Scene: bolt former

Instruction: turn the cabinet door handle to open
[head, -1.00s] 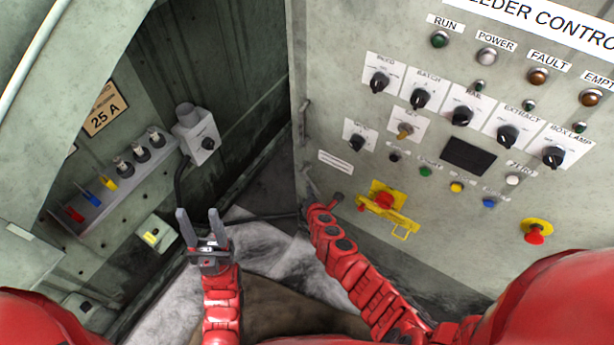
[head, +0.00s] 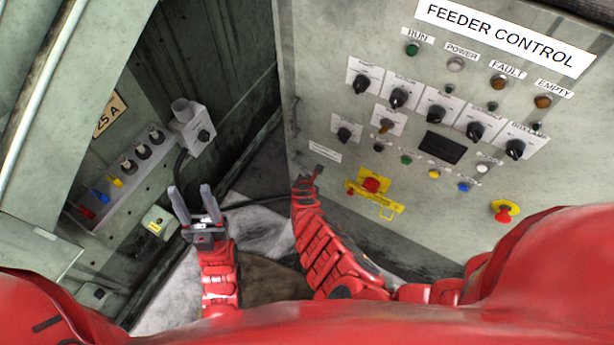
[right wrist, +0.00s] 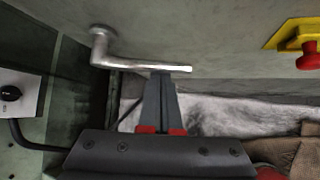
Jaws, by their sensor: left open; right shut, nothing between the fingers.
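The door handle (right wrist: 145,66) is a grey metal lever on the grey-green cabinet door (head: 330,120). In the right wrist view its bar runs level to the right from a bent pivot at the upper left. My right gripper (right wrist: 163,76) is shut and empty. Its fingertips overlap the underside of the bar near its free end; whether they touch cannot be told. In the head view the right gripper (head: 315,172) is at the door's lower left edge, and the handle is hard to make out there. My left gripper (head: 192,190) is open and empty, left of the door.
The door carries knobs, lamps, a red switch on a yellow plate (head: 370,184) and a red stop button (head: 503,212). On the left are a grey switch box (head: 194,130) and a sloping rail of coloured plugs (head: 115,175).

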